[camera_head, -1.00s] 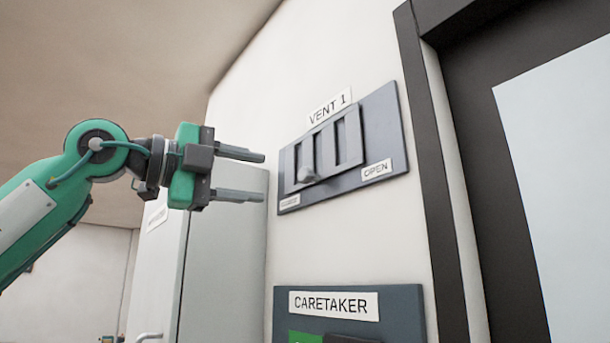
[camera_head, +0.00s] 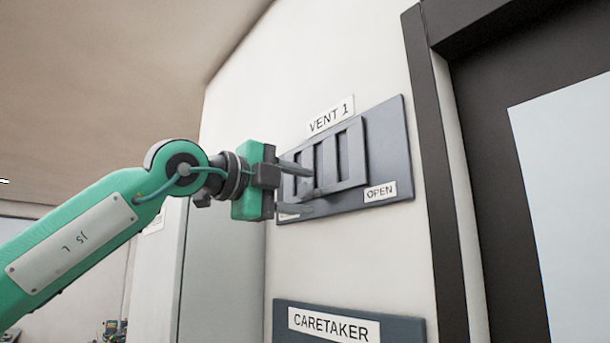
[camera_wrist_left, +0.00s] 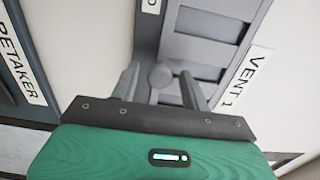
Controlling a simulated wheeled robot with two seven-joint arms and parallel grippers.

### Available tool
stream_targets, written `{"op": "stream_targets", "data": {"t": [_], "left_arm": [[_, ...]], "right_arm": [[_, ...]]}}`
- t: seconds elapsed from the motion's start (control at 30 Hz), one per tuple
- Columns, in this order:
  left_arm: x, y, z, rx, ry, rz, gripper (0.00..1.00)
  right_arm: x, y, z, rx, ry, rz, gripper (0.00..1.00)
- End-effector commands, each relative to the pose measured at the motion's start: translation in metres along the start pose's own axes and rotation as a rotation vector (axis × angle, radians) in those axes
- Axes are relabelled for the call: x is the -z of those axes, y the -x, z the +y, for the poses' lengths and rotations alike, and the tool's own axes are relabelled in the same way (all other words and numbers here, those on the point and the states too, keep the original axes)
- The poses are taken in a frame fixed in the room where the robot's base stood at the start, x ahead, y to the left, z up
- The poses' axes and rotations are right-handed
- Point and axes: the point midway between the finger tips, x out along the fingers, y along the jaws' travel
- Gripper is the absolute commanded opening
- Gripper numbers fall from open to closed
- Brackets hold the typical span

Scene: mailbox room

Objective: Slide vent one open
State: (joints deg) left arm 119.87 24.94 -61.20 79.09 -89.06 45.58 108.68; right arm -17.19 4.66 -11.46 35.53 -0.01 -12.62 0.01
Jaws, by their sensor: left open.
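Vent one is a dark grey wall plate (camera_head: 388,147) with a slatted sliding cover (camera_head: 351,181) under the sign "VENT 1" (camera_head: 331,116). A round grey knob (camera_head: 307,187) sits at the cover's lower left; it also shows in the left wrist view (camera_wrist_left: 161,75). The "OPEN" label (camera_head: 380,193) is at the plate's lower right. A label at the lower left is partly hidden by a finger. My left gripper (camera_head: 299,190) is open at the plate's left end. In the left wrist view, its fingers (camera_wrist_left: 158,85) stand on either side of the knob; contact cannot be told. My right gripper is out of view.
A "CARETAKER" panel (camera_head: 287,334) is on the wall below the vent. A dark door frame (camera_head: 437,180) stands to the right. A pale grey cabinet (camera_head: 225,265) stands behind my left arm. The wall between vent and panel is bare.

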Motion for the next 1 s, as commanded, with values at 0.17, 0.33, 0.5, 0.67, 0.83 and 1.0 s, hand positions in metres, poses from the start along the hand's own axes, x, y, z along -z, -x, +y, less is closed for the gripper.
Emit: {"op": "stream_targets", "data": {"t": [0.17, 0.33, 0.5, 0.67, 0.83, 1.0], "left_arm": [[0.0003, -0.0131, -0.001, 0.0, -0.002, 0.0, 0.46], [0.0001, -0.0154, 0.0004, 0.001, -0.001, 0.0, 0.46], [0.0001, -0.0152, 0.0005, 0.001, -0.001, 0.0, 0.44], [0.0001, -0.0151, 0.0004, 0.001, -0.001, 0.0, 0.13], [0.0001, -0.0152, 0.0006, 0.0, -0.001, 0.0, 0.0], [0.0035, -0.0153, 0.0027, 0.001, -0.002, 0.0, 0.0]], "right_arm": [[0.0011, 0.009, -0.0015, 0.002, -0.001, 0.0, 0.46], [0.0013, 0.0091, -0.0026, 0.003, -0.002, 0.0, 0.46], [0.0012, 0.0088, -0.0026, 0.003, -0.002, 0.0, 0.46], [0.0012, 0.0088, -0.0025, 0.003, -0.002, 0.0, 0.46], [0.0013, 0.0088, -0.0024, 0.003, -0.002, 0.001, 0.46], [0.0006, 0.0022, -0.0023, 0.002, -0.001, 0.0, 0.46]]}}
